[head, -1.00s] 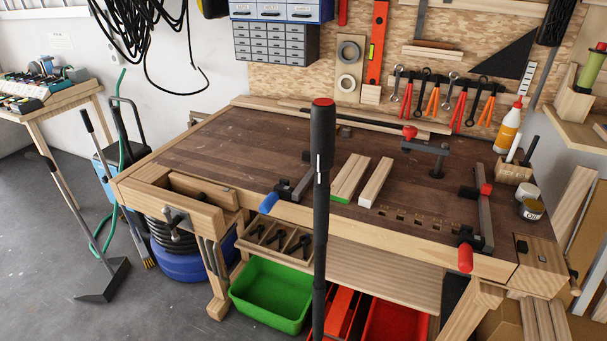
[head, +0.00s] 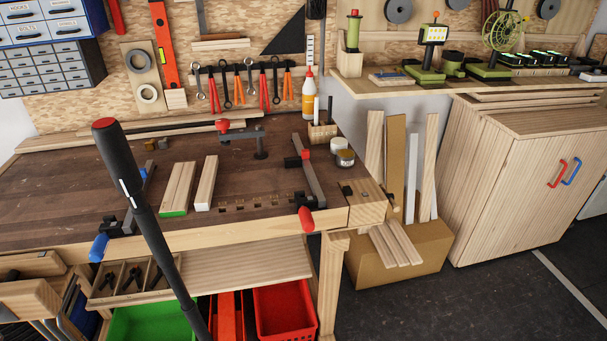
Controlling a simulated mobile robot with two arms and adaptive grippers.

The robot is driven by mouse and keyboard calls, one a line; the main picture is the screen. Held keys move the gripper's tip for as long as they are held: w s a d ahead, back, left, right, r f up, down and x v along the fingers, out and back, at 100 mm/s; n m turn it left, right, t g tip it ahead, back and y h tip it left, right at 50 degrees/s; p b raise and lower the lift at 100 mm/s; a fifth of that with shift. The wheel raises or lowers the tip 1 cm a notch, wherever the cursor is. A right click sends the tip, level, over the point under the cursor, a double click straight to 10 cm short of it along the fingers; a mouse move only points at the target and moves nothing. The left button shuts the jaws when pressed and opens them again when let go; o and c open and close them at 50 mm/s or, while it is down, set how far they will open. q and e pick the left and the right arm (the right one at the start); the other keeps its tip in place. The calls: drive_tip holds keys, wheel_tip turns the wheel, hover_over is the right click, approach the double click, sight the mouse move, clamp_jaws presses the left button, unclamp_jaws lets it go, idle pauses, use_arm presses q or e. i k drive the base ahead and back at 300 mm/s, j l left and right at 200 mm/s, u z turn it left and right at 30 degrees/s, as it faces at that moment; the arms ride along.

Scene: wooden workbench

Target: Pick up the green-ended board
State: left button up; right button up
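The green-ended board (head: 179,187) lies flat on the dark top of the wooden workbench (head: 60,190). Its green end faces the front edge of the bench. Neither of my grippers is in view.
A blue-handled clamp (head: 99,246) is left of the boards. A red-handled clamp (head: 306,218) is at the bench's right. Another clamp (head: 258,145) stands behind. A black pole (head: 140,200) with a red top crosses the foreground; I cannot tell whose it is.

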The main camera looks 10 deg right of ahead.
sight(176, 203)
drive_tip(key=i+j+u, duration=0.2)
drive_tip(key=i+u, duration=0.2)
drive_tip(key=i+j+u, duration=0.1)
drive_tip(key=i+u, duration=0.2)
drive_tip(key=u, duration=0.15)
